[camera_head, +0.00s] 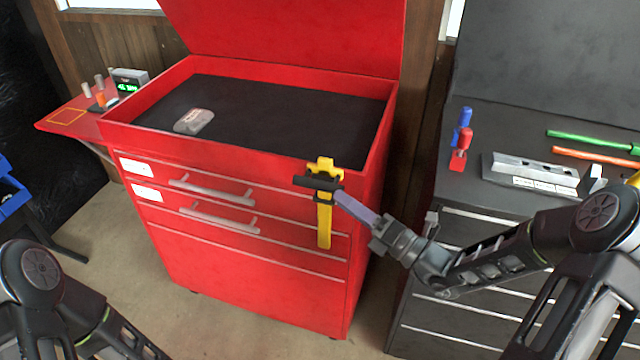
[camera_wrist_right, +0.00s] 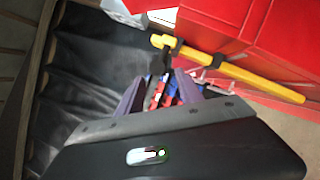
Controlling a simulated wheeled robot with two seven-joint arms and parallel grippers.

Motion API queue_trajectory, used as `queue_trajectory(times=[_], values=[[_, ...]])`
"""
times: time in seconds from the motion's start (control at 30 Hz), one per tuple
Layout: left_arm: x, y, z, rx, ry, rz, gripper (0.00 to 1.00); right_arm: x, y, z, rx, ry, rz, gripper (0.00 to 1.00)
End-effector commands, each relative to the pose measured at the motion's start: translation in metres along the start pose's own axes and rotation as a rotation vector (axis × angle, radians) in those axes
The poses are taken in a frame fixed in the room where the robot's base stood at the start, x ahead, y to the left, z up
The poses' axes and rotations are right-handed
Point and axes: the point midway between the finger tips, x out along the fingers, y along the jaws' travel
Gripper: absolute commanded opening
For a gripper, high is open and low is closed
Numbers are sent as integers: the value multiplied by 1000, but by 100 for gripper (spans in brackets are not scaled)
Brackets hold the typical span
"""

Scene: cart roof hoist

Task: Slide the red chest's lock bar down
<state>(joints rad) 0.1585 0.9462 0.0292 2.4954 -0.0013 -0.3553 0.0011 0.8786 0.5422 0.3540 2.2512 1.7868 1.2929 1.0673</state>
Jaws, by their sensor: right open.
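The red chest (camera_head: 250,270) stands with its lid raised. Its yellow lock bar (camera_head: 324,225) hangs upright on the right of the drawer fronts, with its cross-shaped top end above the chest rim. Black pieces (camera_head: 316,184) sit across the bar near its top. My right gripper (camera_head: 342,195) is just right of the bar's upper part. In the right wrist view its purple fingers (camera_wrist_right: 160,78) are apart, the yellow bar (camera_wrist_right: 255,80) lies beyond them, and a dark piece shows between them. I cannot tell whether they touch it. My left gripper is out of view.
A grey object (camera_head: 194,121) lies on the chest's black top. A side shelf (camera_head: 75,118) with small items is at left. The dark cabinet (camera_head: 470,195) at right bears blue and red tools and a grey block. Floor shows between chest and cabinet.

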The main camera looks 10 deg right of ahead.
Motion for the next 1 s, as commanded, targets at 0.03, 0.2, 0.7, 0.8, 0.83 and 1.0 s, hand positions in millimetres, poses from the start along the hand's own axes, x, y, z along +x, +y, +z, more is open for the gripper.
queue_trajectory(times=[0.03, 0.2, 0.7, 0.8, 0.83, 1.0], values=[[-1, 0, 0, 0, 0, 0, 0, 4, 1, 0, 0, 2, 2, 43], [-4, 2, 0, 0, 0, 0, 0, 27, 2, -1, 1, 3, 3, 43], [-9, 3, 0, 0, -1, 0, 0, 74, 0, -1, -1, 1, 0, 43], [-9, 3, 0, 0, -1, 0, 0, 74, 0, -1, -1, 1, 0, 43], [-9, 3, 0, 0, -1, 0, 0, 74, 0, -1, -1, 1, 0, 43], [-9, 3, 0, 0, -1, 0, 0, 74, 0, -1, -1, 1, 0, 32]])
